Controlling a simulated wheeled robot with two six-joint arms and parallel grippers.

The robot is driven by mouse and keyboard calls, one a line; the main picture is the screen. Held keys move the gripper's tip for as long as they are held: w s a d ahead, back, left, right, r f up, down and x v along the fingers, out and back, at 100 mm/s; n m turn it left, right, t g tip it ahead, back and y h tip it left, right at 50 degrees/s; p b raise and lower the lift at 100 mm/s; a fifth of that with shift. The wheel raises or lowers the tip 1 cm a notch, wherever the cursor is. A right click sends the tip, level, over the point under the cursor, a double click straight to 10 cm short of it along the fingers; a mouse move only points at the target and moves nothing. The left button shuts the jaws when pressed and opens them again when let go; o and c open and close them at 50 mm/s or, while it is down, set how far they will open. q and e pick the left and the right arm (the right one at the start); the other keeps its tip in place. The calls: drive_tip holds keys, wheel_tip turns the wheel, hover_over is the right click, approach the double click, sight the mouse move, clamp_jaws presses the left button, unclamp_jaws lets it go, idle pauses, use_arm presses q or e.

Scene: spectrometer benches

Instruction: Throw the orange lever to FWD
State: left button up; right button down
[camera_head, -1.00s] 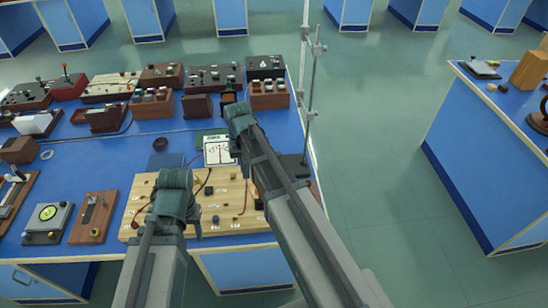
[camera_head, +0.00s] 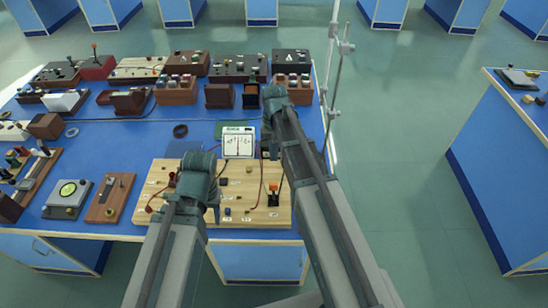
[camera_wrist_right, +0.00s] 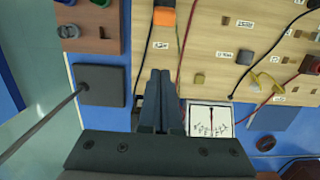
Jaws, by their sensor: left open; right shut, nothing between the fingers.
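The orange lever (camera_head: 273,188) stands near the right end of the pale wooden circuit board (camera_head: 240,217), beside my right arm. In the right wrist view an orange block (camera_wrist_right: 165,17), apparently its handle, shows at the top edge, beyond my fingertips. The lever's position and small label text cannot be read.
A white meter (camera_head: 238,142) stands behind the board. Red and black wires cross the board. A stand with a dark square base (camera_wrist_right: 100,86) and upright rod (camera_head: 333,75) is close to my right gripper. Several wooden boxes line the back of the blue bench (camera_head: 110,150).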

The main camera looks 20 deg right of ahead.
drive_tip(key=f+b, duration=0.2)
drive_tip(key=f, duration=0.1)
drive_tip(key=f+b, duration=0.6)
drive_tip(key=shift+s+a, duration=0.15)
drive_tip(key=shift+s, duration=0.25)
drive_tip(key=s+r+p, duration=0.2)
drive_tip(key=s, duration=0.1)
drive_tip(key=shift+s+a+r, duration=0.1)
drive_tip(key=shift+s+a, duration=0.05)
drive_tip(key=shift+a, duration=0.25)
drive_tip(key=shift+s+a, duration=0.1)
drive_tip(key=shift+s, duration=0.05)
